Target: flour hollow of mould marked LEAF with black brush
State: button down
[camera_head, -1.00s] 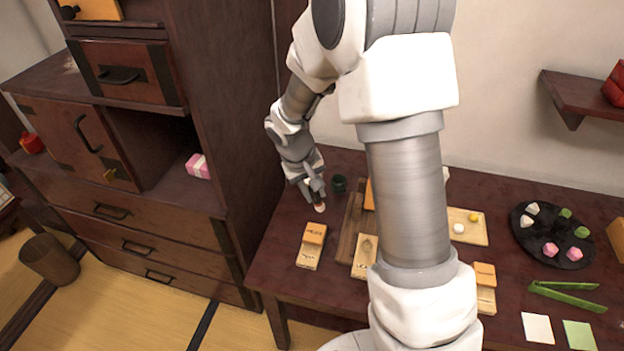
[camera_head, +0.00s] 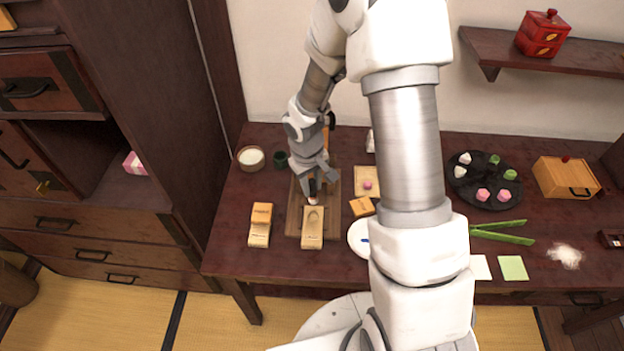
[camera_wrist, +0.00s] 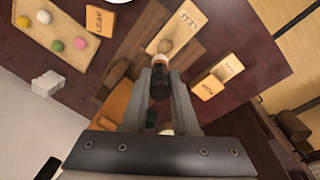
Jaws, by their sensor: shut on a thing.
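My gripper (camera_head: 318,184) is shut on a black brush (camera_wrist: 160,84), which points down with a pale tip. The tip is just above the upper end of a pale wooden mould (camera_head: 312,232) with a hollow. That mould also shows in the wrist view (camera_wrist: 182,26), with its hollow right beside the brush tip. I cannot tell whether the tip touches it. Letters on this mould are too small to read surely. Another orange block (camera_head: 362,207), lettered, lies to the right.
A dark wooden board (camera_head: 294,215) lies under the middle mould. A bowl of white powder (camera_head: 251,158) and a dark green cup (camera_head: 281,159) stand behind. A white plate (camera_head: 356,238) is partly hidden by my arm. Green tongs (camera_head: 503,236) lie at right.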

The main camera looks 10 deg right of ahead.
aim_at(310, 201)
jog(key=shift+f+b, duration=2.1)
jog(key=shift+f, duration=0.8)
jog(key=shift+f+b, duration=1.15)
jog(key=shift+b, duration=0.15)
jog(key=shift+s+d, duration=0.1)
jog(key=shift+d, duration=0.05)
jog(key=shift+a, duration=0.35)
jog(key=shift+w+d, duration=0.25)
jog(key=shift+s+a+b, duration=0.1)
jog(key=shift+s+b, duration=0.25)
jog(key=shift+b, duration=0.15)
jog(key=shift+w+d, duration=0.1)
jog(key=shift+d, duration=0.15)
jog(key=shift+w+a, duration=0.1)
jog(key=shift+a, duration=0.25)
jog(key=shift+w+d, duration=0.15)
jog(key=shift+d, duration=0.05)
